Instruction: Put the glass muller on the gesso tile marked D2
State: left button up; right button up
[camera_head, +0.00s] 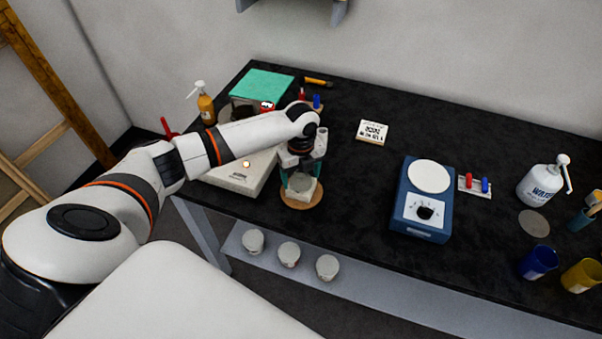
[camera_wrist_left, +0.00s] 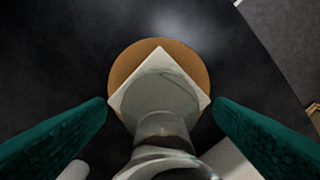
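The clear glass muller (camera_wrist_left: 165,95) stands upright on a white square tile (camera_wrist_left: 204,99), which rests on a round tan disc (camera_wrist_left: 122,67). In the head view the muller (camera_head: 300,182) and tile (camera_head: 297,195) are on the disc (camera_head: 302,205) near the table's front edge. My left gripper (camera_head: 303,174) is directly above, with its green fingers on either side of the muller. In the left wrist view the fingers (camera_wrist_left: 160,103) are apart, with gaps to the glass. No D2 mark can be read on this tile. My right gripper is not in view.
A pale slab (camera_head: 245,178) lies close left of the disc. A white block with dark print (camera_head: 372,131) sits behind right, its print illegible. A blue device with a white round plate (camera_head: 425,205) stands to the right. Dark table between them is clear.

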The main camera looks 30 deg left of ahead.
pick_arm(q)
jog(key=shift+r, duration=0.1)
notch_tip(320, 180, up, 11)
jog(key=shift+r+b, duration=0.1)
jog(key=shift+b, duration=0.9)
jog(key=shift+r, duration=0.4)
